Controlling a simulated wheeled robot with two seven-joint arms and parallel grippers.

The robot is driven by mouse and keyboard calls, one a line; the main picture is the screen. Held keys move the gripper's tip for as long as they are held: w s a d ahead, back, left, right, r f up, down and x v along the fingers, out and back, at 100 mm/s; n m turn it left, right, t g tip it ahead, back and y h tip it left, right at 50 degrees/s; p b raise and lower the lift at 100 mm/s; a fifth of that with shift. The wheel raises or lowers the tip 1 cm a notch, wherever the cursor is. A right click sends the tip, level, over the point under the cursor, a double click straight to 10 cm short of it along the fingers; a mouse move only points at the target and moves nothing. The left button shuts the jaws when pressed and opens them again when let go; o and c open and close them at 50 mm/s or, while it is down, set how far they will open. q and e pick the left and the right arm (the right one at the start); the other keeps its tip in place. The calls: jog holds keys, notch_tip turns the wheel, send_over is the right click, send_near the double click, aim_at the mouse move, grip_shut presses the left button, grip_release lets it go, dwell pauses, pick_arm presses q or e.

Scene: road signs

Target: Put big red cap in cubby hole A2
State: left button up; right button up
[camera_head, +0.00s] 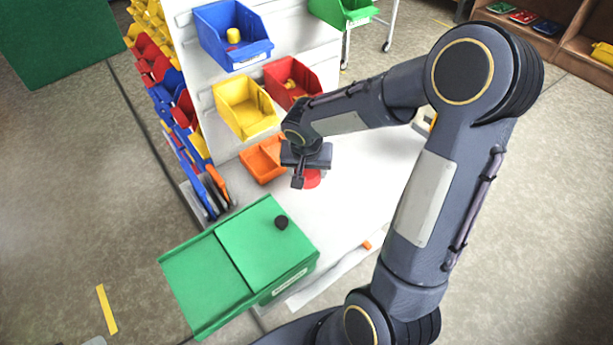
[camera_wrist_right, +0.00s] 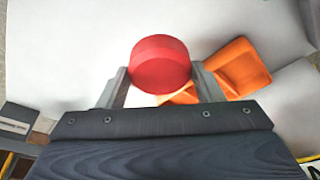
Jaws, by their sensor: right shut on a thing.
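The big red cap (camera_wrist_right: 160,64) is a round red cylinder held between the two fingers of my right gripper (camera_wrist_right: 158,84) in the right wrist view. In the head view the red cap (camera_head: 312,179) shows partly below my right gripper (camera_head: 305,178), over the white table; the gripper hides the rest of it. I cannot tell whether the cap touches the table. Cubby hole A2 cannot be made out, as no such label is readable. My left gripper is not in view.
A white rack panel carries a blue bin (camera_head: 233,38), a yellow bin (camera_head: 246,107) and a red bin (camera_head: 291,82). An orange bin (camera_head: 263,160) stands on the white table (camera_head: 352,190) beside my right gripper. A green box (camera_head: 262,248) with a dark knob sits at the front left.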

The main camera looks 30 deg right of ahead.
notch_tip(320, 180, down, 7)
dwell(0.3)
jog(key=shift+b, duration=0.35)
jog(key=shift+f, duration=0.15)
jog(key=o, duration=0.9)
jog(key=shift+o, duration=0.2)
